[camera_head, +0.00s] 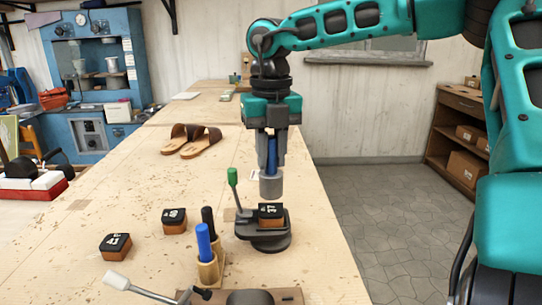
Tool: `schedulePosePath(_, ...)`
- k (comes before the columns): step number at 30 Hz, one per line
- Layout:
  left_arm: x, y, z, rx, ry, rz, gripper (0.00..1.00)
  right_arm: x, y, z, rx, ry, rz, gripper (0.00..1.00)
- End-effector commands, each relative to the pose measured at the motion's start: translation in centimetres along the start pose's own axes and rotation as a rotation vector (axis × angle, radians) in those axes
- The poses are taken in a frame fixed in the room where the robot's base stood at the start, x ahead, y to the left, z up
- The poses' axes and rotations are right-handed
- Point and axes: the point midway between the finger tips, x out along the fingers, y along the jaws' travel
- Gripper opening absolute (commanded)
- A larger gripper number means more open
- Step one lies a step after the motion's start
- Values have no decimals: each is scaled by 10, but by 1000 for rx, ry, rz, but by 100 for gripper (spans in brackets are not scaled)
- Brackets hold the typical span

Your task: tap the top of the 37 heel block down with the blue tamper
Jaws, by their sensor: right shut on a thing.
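My right gripper (272,160) points straight down, shut on the blue handle of the tamper (271,188). The tamper's grey cylindrical head hangs below the fingers. It is just above the heel block (270,210), which has a black top with small white marks and a brown lower part. A thin gap seems to show between head and block. The block sits on a dark round fixture (263,238) with a green-handled lever (233,178) at its left. The number on the block is too small to read surely. My left gripper is not in view.
Two similar heel blocks (115,245) (174,220) lie on the bench (110,195) to the left. A wooden holder (209,268) with blue and black handled tools stands in front of the fixture. A white-tipped tool (117,281) lies nearest. Sandals (190,141) rest farther back.

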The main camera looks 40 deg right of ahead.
Motion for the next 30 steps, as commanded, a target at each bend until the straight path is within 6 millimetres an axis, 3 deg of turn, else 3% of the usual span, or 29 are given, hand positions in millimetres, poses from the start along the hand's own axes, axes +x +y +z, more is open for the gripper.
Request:
schedulePosePath(8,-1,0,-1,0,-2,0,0,-3,0,0,0,-1,0,0)
schedulePosePath(18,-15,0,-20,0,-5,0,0,-39,0,0,0,-1,0,0)
schedulePosePath(30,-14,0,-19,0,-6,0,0,-39,0,0,0,-1,0,0)
